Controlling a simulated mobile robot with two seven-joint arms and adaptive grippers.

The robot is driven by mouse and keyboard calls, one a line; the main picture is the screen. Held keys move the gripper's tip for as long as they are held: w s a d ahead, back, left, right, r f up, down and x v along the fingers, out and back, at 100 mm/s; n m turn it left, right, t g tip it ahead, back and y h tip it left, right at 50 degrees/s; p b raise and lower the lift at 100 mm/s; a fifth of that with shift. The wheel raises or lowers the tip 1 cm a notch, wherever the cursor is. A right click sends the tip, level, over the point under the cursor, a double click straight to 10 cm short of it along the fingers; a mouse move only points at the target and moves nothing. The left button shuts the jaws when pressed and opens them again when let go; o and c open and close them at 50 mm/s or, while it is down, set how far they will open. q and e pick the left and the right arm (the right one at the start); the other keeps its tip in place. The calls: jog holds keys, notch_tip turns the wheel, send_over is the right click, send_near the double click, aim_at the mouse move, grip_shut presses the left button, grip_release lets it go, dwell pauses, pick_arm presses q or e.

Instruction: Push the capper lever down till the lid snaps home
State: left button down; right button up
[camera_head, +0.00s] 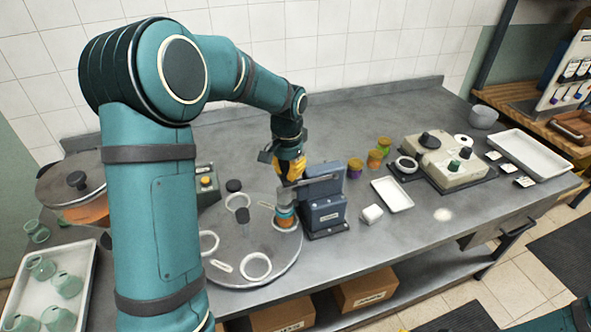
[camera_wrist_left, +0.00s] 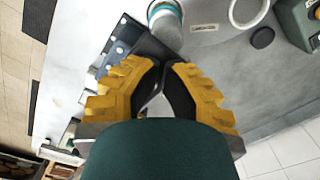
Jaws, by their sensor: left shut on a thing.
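The capper (camera_head: 325,212) is a blue-grey block on a dark base at the right edge of the round turntable (camera_head: 225,275). A jar (camera_head: 286,216) with orange and teal bands stands on the turntable beside it, under the capper head; whether its lid is seated cannot be told. My left gripper (camera_head: 289,172) is above the capper with its yellow fingers shut on the lever, which they mostly hide. In the left wrist view, the fingers (camera_wrist_left: 158,90) close around the dark lever (camera_wrist_left: 150,43), and the jar (camera_wrist_left: 165,15) shows at the top.
Filled jars (camera_head: 375,159), a white tray (camera_head: 392,194) and a beige control box (camera_head: 446,162) stand to the right. A pot (camera_head: 75,185) and a tray of glass jars (camera_head: 88,283) are left.

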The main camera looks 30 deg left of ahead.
pick_arm(q)
jog(key=shift+s+f, duration=0.1)
jog(key=shift+f, duration=0.35)
jog(key=shift+r, duration=0.2)
jog(key=shift+r+p, duration=2.35)
jog(key=shift+r, duration=0.6)
notch_tip(320, 180, up, 3)
jog(key=shift+f+p, duration=0.1)
jog(key=shift+p, duration=1.05)
notch_tip(320, 180, up, 2)
jog(key=shift+r+p, duration=0.1)
jog(key=shift+p, duration=0.35)
